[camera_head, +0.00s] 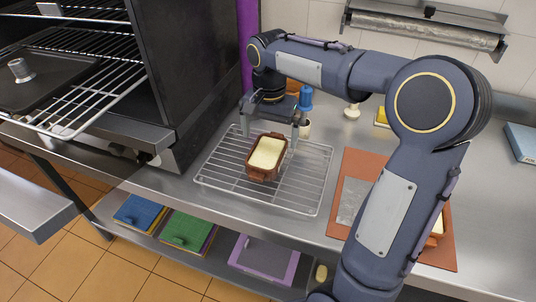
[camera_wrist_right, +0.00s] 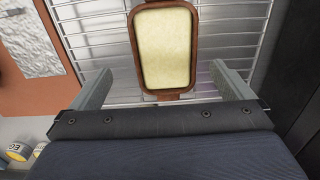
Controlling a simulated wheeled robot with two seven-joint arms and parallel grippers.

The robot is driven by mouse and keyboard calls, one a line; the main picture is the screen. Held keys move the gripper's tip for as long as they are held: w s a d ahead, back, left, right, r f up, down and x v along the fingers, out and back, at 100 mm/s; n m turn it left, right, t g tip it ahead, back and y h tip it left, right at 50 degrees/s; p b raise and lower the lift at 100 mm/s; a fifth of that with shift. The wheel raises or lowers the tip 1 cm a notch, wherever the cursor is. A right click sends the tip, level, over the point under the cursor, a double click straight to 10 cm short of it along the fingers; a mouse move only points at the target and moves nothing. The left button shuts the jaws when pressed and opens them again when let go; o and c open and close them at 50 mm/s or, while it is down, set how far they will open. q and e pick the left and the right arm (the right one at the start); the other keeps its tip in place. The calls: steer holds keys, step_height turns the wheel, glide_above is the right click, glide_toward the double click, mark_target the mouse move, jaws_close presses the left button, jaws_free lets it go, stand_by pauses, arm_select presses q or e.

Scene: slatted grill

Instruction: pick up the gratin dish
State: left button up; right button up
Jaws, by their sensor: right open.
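The gratin dish (camera_head: 266,157) is a small brown oblong dish with a pale yellow filling. It sits on a wire rack on the steel counter. It also shows in the right wrist view (camera_wrist_right: 165,47), at the top middle, with a small handle at its near end. My right gripper (camera_head: 272,128) is at the dish's far end in the head view. It is open and empty. In the wrist view its two fingers (camera_wrist_right: 160,82) stand apart to the left and right of the dish's near end, with gaps on both sides. My left gripper is not in view.
The wire rack (camera_head: 215,170) lies beside a black oven (camera_head: 190,60) with open shelves at left. A brown-orange mat (camera_head: 347,170) is at right, partly behind my right arm. A blue bottle (camera_head: 305,97) stands behind the gripper. Coloured boards (camera_head: 187,232) lie on a lower shelf.

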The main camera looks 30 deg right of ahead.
mark_target(267, 150)
steer(key=f, duration=0.7)
steer(key=shift+w+a, duration=0.2)
steer(key=shift+w, duration=0.05)
steer(key=c, duration=1.3)
